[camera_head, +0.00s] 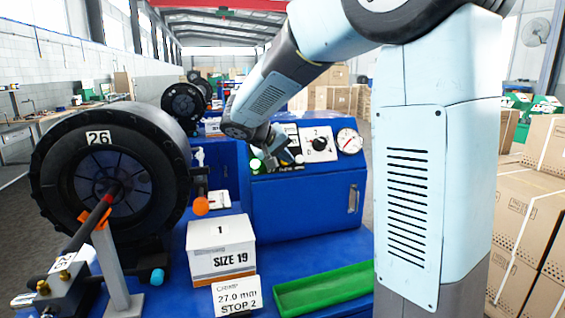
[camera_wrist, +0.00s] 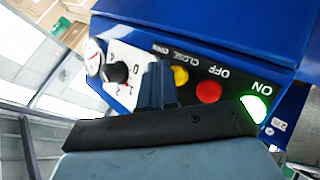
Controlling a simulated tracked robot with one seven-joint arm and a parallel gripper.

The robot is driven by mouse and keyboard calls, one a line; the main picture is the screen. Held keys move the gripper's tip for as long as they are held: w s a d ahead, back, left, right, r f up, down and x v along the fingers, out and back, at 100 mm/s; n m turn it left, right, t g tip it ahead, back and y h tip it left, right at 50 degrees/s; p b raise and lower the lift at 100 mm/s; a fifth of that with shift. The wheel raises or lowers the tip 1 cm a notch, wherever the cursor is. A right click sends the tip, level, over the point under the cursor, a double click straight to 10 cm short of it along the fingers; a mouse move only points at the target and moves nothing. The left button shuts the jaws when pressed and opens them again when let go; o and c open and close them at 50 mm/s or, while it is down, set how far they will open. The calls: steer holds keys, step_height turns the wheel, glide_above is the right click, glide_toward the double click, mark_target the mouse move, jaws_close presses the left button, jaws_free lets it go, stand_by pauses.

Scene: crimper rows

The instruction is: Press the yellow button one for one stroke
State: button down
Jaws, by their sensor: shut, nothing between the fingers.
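The yellow button (camera_wrist: 180,75) shows in the wrist view on the blue machine's control panel, by the CLOSE label. My gripper (camera_wrist: 157,82) is shut and empty, its dark fingers pointing at the panel just left of the yellow button. I cannot tell whether the fingertips touch the panel. In the head view my gripper (camera_head: 287,156) is at the panel, and the arm hides the yellow button there. A red button (camera_wrist: 208,92) by the OFF label and a lit green button (camera_wrist: 254,109) by the ON label are to its right.
A black dial (camera_wrist: 117,72) and a gauge (camera_head: 349,141) share the panel. A black reel marked 26 (camera_head: 110,165) stands at left. A white SIZE 19 box (camera_head: 221,250) and a green tray (camera_head: 325,290) sit in front on the blue surface. Cartons are stacked at right.

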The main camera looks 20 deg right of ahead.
steer(key=shift+w+f, duration=0.1)
steer(key=shift+w, duration=0.05)
steer(key=shift+w+f, duration=0.1)
steer(key=shift+w, duration=0.1)
steer(key=shift+w+f, duration=0.25)
steer(key=shift+w, duration=0.1)
stand_by(1.1)
steer(key=shift+s+r, duration=0.5)
steer(key=shift+s, duration=0.25)
steer(key=shift+s+r, duration=0.7)
steer(key=shift+s, duration=0.35)
steer(key=shift+s+r, duration=0.7)
steer(key=shift+s, duration=0.3)
stand_by(0.8)
